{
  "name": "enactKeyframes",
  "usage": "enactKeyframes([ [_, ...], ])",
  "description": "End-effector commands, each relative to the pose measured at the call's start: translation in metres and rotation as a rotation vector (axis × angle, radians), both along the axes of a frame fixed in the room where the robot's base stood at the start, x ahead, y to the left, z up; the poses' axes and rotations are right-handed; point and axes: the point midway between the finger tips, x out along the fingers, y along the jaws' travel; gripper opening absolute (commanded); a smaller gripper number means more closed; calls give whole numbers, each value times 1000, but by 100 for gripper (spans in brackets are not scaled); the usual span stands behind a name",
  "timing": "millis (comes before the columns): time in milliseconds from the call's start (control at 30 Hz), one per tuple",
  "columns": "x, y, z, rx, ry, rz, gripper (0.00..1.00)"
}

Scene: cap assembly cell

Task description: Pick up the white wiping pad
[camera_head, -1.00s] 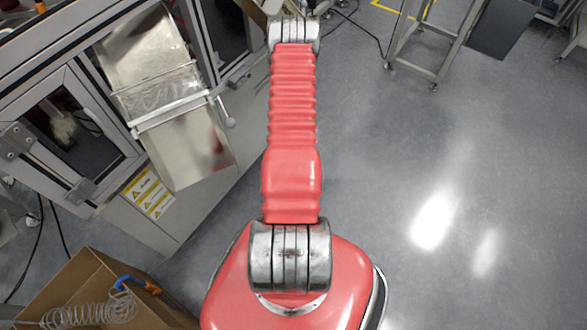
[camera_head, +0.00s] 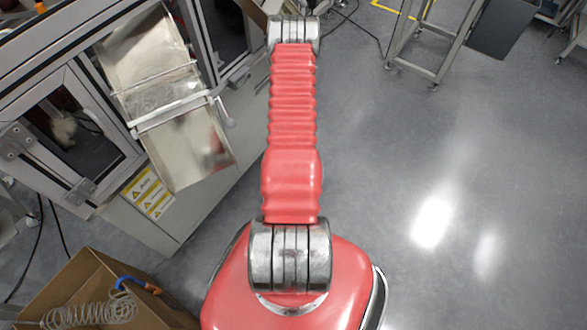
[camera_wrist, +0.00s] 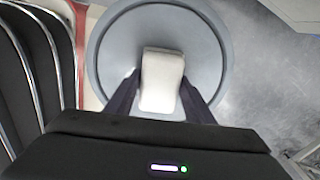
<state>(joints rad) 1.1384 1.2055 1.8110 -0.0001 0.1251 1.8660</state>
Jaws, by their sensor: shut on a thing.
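The white wiping pad (camera_wrist: 162,78) shows in the wrist view as a pale rounded block, over a round grey surface (camera_wrist: 110,50). My gripper (camera_wrist: 160,90) is shut on the pad, with one dark finger on each side of it. I cannot tell whether the pad touches the grey surface below. In the head view the pad and my gripper are not visible; only my red arm shows.
In the head view a machine with a metal chute (camera_head: 185,148) stands at the left. An open cardboard box (camera_head: 62,285) with a coiled hose is at the lower left. A wheeled metal frame (camera_head: 428,42) stands at the upper right. The floor at the right is clear.

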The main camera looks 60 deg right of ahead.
Motion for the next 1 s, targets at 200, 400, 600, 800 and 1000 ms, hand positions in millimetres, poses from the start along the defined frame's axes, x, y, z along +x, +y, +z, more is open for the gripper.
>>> enactKeyframes([
  [200,0,0,0,0,0,0,25],
  [400,0,0,1,0,0,1,24],
  [600,1,-1,11,-1,0,1,24],
  [800,1,-1,34,-3,-1,1,24],
  [1000,1,-1,64,-2,-1,1,24],
])
